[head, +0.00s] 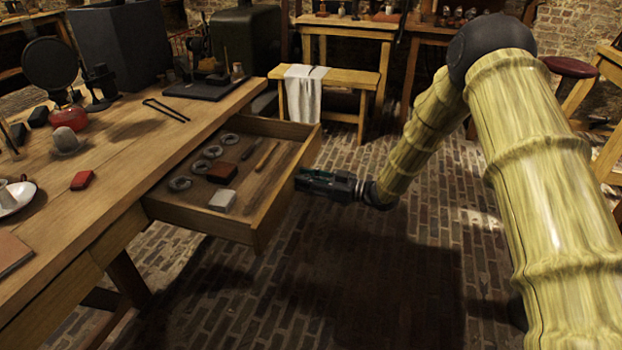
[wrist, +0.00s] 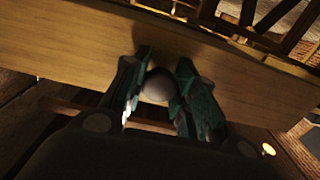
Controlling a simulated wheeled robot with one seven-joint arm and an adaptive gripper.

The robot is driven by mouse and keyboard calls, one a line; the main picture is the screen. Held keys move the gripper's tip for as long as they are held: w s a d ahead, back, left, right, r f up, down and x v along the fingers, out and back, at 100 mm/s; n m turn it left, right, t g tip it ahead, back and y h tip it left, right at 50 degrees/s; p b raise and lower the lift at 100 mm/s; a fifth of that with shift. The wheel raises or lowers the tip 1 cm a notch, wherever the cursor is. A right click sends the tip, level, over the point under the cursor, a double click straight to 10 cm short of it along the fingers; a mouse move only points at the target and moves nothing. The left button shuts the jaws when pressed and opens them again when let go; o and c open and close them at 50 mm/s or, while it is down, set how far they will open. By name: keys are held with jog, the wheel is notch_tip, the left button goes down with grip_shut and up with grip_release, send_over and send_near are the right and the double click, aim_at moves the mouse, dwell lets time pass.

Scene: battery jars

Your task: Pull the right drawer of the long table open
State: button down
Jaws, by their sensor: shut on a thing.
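The right drawer (head: 185,218) of the long table (head: 135,150) stands pulled well out toward my arm. Several dark rings, a red-brown block, a pale block and thin tools lie inside it. My gripper (head: 302,179) is at the outer face of the drawer front. In the wrist view, its two fingers are closed around a round grey knob (wrist: 158,86) on the wooden drawer front (wrist: 70,55). In the head view the knob is hidden by the gripper.
The tabletop holds a red tin (head: 82,180), a grey lump-shaped object (head: 66,141), a white plate (head: 18,197) and a dark tray (head: 200,90). A bench with a white cloth (head: 305,92) stands behind the drawer. The brick floor (head: 350,270) in front is clear.

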jog(key=c, duration=1.1)
grip_release()
jog(key=shift+d, duration=0.1)
jog(key=v, duration=1.2)
